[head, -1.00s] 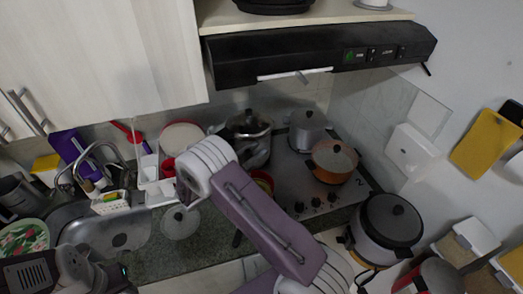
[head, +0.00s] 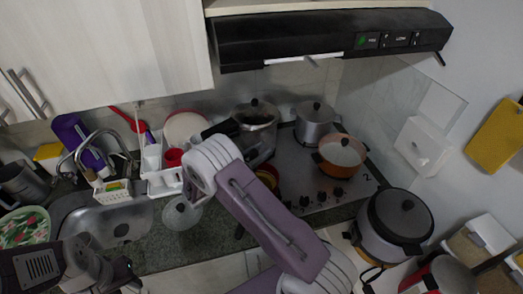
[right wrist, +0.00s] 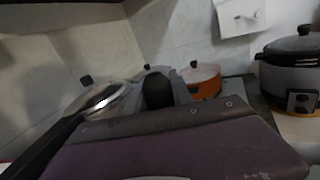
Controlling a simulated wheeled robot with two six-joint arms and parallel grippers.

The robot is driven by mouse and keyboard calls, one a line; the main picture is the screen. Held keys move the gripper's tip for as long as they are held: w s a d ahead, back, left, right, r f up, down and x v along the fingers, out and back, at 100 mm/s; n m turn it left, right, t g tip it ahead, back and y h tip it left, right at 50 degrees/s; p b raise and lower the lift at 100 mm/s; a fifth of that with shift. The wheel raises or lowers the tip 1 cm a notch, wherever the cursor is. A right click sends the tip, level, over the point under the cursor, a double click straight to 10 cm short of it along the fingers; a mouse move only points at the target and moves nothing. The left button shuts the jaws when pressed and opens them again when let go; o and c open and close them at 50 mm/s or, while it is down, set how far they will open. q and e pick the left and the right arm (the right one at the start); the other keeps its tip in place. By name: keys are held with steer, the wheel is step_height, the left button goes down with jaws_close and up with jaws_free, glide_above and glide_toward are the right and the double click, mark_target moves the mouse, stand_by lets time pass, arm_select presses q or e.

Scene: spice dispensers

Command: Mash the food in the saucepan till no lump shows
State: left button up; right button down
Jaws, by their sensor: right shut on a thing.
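A round red and yellow vessel (head: 268,176) shows on the front left of the hob, mostly behind my right arm. I cannot see its contents or tell if it is the saucepan. A silver lidded pot (head: 257,116) stands behind it; in the right wrist view a glass-lidded pan (right wrist: 100,101) has a long black handle. No masher is clearly visible. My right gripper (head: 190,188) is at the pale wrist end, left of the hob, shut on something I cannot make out. My left gripper (head: 112,272) is at the lower left, its jaws unclear.
An orange pot (head: 340,154) and a grey pot (head: 315,125) stand on the hob. A rice cooker (head: 394,226) stands to the right. The sink (head: 112,222) and dish rack (head: 163,178) are left. A glass lid (head: 183,213) lies on the counter. The hood (head: 320,38) overhangs.

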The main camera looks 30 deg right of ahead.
step_height(320, 180, up, 5)
steer(key=p, duration=0.3)
steer(key=shift+f+p, duration=0.2)
steer(key=shift+p, duration=0.1)
